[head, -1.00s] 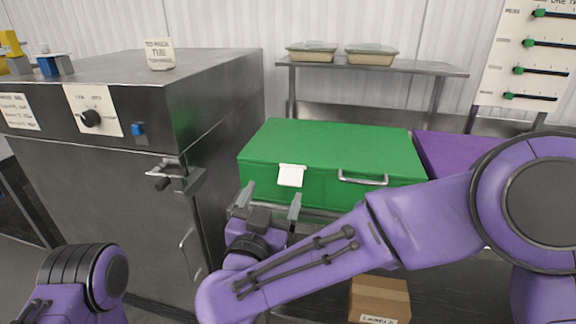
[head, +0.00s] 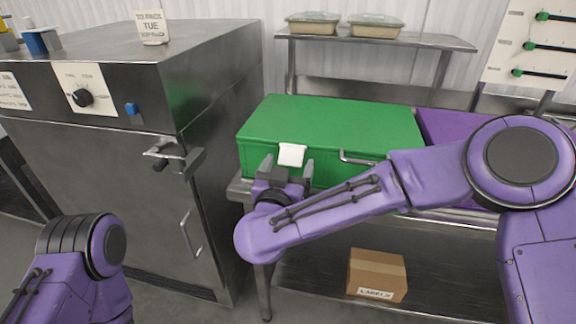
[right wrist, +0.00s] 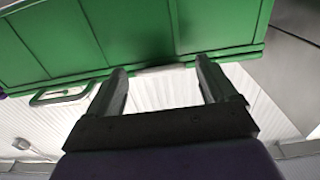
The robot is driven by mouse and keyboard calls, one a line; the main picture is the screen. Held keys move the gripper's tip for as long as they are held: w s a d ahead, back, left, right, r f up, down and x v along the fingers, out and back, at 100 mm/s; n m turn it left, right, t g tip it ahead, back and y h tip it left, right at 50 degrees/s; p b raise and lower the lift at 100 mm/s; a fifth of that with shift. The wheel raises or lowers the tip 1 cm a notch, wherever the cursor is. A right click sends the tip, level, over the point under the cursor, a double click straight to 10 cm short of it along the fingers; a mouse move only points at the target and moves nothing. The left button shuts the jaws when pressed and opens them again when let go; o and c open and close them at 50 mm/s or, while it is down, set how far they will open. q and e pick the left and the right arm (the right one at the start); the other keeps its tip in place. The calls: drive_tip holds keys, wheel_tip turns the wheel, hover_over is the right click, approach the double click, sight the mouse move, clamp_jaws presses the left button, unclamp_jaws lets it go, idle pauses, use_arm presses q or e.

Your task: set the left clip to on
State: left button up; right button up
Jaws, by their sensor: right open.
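The green box (head: 330,130) has a white flap (head: 291,154) on the left part of its front and a metal handle (head: 356,159) to the right of it. I cannot make out a separate clip; the flap may cover it. My right gripper (head: 287,164) is open and empty, its fingertips on either side of the flap's lower part. In the right wrist view the two fingers (right wrist: 160,75) reach the green box (right wrist: 130,35) edge, with a pale strip (right wrist: 160,69) between the tips. Contact cannot be told. My left gripper is out of view; only its arm shows at lower left.
A steel cabinet (head: 110,190) with a knob (head: 82,98), a blue button (head: 131,109) and a projecting latch (head: 172,160) stands close on the left. A purple box (head: 450,130) is to the right. A cardboard box (head: 377,275) sits on the lower shelf.

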drive_tip(key=c, duration=1.1)
drive_tip(key=shift+o, duration=0.2)
drive_tip(key=f+t+b, duration=0.1)
drive_tip(key=b, duration=0.2)
drive_tip(key=w+f+t+h+b, duration=0.1)
drive_tip(key=t+b, duration=0.1)
drive_tip(key=b, duration=0.1)
drive_tip(key=f+t+b, duration=0.1)
drive_tip(key=b, duration=0.3)
drive_tip(key=shift+w+d+t+h, duration=0.15)
drive_tip(key=shift+w+t+h, duration=0.15)
drive_tip(key=shift+t, duration=0.1)
drive_tip(key=shift+r, duration=0.25)
drive_tip(key=o, duration=1)
drive_tip(key=shift+o, duration=0.3)
